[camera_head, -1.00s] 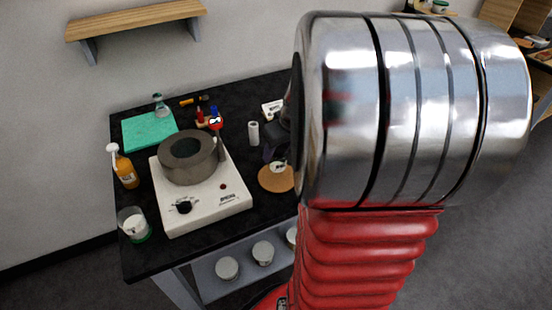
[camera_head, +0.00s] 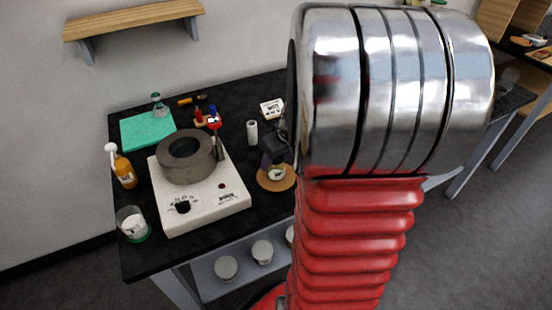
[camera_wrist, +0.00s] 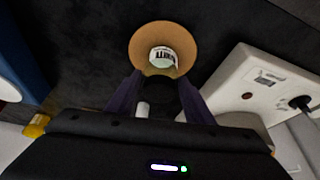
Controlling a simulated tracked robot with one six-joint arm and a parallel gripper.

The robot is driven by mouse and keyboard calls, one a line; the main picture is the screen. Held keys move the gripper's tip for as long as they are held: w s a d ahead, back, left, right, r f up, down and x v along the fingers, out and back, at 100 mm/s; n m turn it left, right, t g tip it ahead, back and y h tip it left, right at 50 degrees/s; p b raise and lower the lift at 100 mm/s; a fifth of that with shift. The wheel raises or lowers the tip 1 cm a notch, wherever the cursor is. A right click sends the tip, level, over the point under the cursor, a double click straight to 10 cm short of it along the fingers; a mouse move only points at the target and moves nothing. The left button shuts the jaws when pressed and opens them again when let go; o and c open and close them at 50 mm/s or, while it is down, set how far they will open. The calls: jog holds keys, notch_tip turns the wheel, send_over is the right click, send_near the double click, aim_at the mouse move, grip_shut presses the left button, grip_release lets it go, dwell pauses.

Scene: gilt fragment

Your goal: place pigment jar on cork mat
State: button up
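The pigment jar (camera_head: 277,175), small with a pale label, stands on the round cork mat (camera_head: 262,183) near the table's front edge. In the wrist view the jar (camera_wrist: 163,57) shows inside the outline of the cork mat (camera_wrist: 146,38), near its middle. My gripper (camera_wrist: 163,77) is at the jar, with its two purple fingers on either side of it. I cannot tell whether the fingers press on the jar or stand slightly apart. Part of the jar is hidden by the gripper.
A white hotplate (camera_head: 228,205) carrying a grey ring-shaped vessel (camera_head: 187,170) stands left of the mat. A white cylinder (camera_head: 252,133) and a small white box (camera_head: 272,109) stand behind it. An amber bottle (camera_head: 123,170) and a beaker (camera_head: 133,224) are at the far left.

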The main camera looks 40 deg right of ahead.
jog(key=shift+o, duration=1.4)
jog(key=shift+r, duration=0.2)
jog(key=v, duration=1.2)
